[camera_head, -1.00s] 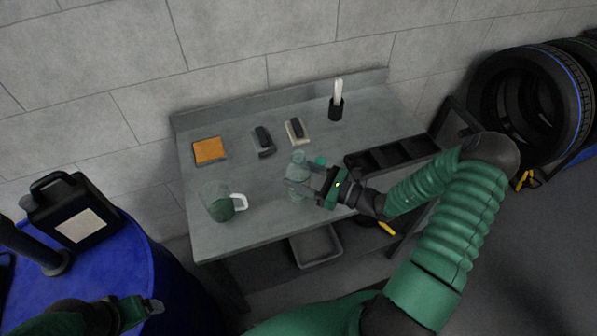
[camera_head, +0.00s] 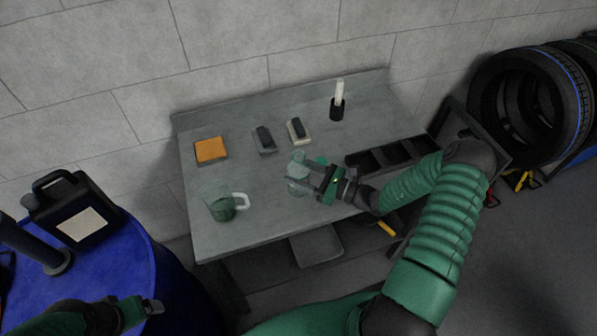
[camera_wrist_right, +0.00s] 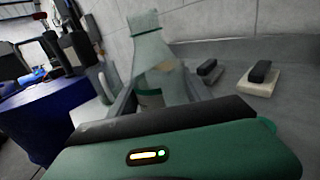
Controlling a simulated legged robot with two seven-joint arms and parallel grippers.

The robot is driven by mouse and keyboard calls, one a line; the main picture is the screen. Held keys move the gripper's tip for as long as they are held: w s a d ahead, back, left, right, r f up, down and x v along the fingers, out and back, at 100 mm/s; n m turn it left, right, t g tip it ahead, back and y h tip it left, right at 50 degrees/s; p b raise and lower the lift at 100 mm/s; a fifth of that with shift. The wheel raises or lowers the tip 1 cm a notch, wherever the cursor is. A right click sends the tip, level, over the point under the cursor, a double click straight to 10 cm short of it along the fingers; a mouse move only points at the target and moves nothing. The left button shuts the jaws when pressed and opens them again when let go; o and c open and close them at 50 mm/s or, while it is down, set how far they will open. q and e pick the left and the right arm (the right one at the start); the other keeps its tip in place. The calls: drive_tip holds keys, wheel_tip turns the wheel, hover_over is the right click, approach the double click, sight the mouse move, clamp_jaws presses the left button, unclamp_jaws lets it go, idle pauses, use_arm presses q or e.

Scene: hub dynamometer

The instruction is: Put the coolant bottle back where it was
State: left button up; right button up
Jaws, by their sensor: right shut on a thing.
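The clear, greenish bottle (camera_head: 297,172) is at the front middle of the grey workbench (camera_head: 255,215). My right gripper (camera_head: 306,182) is shut on it from the right. In the right wrist view the bottle (camera_wrist_right: 148,48) rises between the fingers, its narrower neck and pale top against the wall. I cannot tell whether its base touches the bench. My left gripper (camera_head: 150,306) is low at the left, in front of the blue drum and away from the bench. Whether its jaws are open is unclear.
A clear jug with green liquid (camera_head: 221,206) stands left of the bottle. Behind are an orange pad (camera_head: 210,150), two dark-topped blocks (camera_head: 265,140) (camera_head: 298,131) and a black cup (camera_head: 337,108). A black compartment tray (camera_head: 385,156) lies right. A black canister (camera_head: 72,212) stands on the blue drum (camera_head: 135,255).

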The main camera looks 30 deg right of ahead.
drive_tip(key=o, duration=1.5)
drive_tip(key=shift+f, duration=0.1)
drive_tip(key=shift+d, duration=0.1)
